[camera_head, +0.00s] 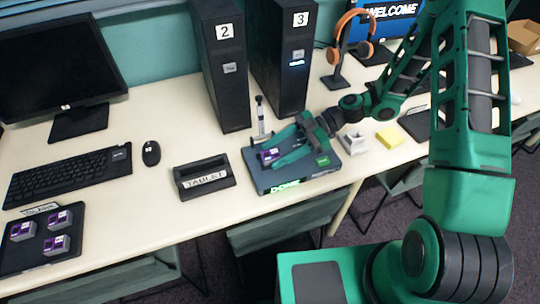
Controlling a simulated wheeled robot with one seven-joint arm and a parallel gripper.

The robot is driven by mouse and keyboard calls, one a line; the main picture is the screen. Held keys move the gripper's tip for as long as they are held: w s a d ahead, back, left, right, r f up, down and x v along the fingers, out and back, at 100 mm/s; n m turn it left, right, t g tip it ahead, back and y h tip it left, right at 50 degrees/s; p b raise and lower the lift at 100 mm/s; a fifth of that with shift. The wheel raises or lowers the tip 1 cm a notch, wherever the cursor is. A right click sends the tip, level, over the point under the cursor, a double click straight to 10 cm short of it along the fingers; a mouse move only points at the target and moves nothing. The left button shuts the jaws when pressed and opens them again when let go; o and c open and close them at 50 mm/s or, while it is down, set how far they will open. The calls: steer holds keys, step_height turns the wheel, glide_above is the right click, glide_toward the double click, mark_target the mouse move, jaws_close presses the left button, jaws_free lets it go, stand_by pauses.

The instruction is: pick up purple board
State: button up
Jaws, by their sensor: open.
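A small purple board (267,155) in a grey case sits on the dark pad marked DONE (268,182), near the middle of the desk. My gripper (274,153) is low over this pad, its green fingers apart on either side of the board. Whether the fingers touch the board I cannot tell. Several more purple boards are in view: three lie on a dark tray (14,263) at the lower left, one of them here (61,218).
A small upright tool on a stand (261,119) is close behind the pad. Black towers 2 (222,85) and 3 (283,70) stand behind. A TABLET holder (204,180) is left of the pad; a grey block (352,142) and yellow notes (390,137) are to the right.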

steer(key=shift+c, duration=0.3)
steer(key=c, duration=1.2)
